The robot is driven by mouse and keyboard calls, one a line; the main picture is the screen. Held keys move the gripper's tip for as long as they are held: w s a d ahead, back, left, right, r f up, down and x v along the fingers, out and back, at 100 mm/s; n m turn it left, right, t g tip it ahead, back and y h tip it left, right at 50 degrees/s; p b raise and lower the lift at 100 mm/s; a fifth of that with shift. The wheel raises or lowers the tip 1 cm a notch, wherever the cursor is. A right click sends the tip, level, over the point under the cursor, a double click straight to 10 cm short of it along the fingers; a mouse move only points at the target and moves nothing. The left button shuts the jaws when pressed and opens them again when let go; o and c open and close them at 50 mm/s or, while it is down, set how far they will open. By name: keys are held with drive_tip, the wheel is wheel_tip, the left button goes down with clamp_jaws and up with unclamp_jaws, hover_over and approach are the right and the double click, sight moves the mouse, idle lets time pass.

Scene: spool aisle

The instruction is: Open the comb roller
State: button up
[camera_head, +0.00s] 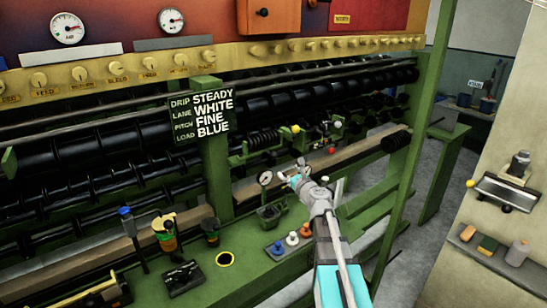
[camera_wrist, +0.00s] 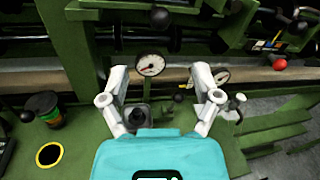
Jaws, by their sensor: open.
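A small ribbed black roller (camera_head: 262,140) sits on a green bracket behind the sign post, in the middle of the machine; I take it for the comb roller, but I cannot be sure. A yellow ball (camera_head: 295,129) and a red ball knob (camera_head: 332,150) are close to its right. The red knob also shows in the wrist view (camera_wrist: 280,63). My gripper (camera_head: 291,179) is open and empty, in front of and below the roller. In the wrist view its fingers (camera_wrist: 160,98) stand wide apart, with a round gauge (camera_wrist: 150,64) beyond them.
A green post with a lettered sign (camera_head: 205,115) stands left of my gripper. Blue, white and orange knobs (camera_head: 291,238) stand on the green bench beside my arm. A tall green post (camera_head: 418,130) bounds the right side.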

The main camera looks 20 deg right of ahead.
sight(275, 158)
drive_tip(key=w, duration=0.4)
drive_tip(key=w+a, duration=0.1)
drive_tip(key=w, duration=0.3)
drive_tip(key=w+a, duration=0.1)
drive_tip(key=w, duration=0.4)
clamp_jaws()
idle(0.4)
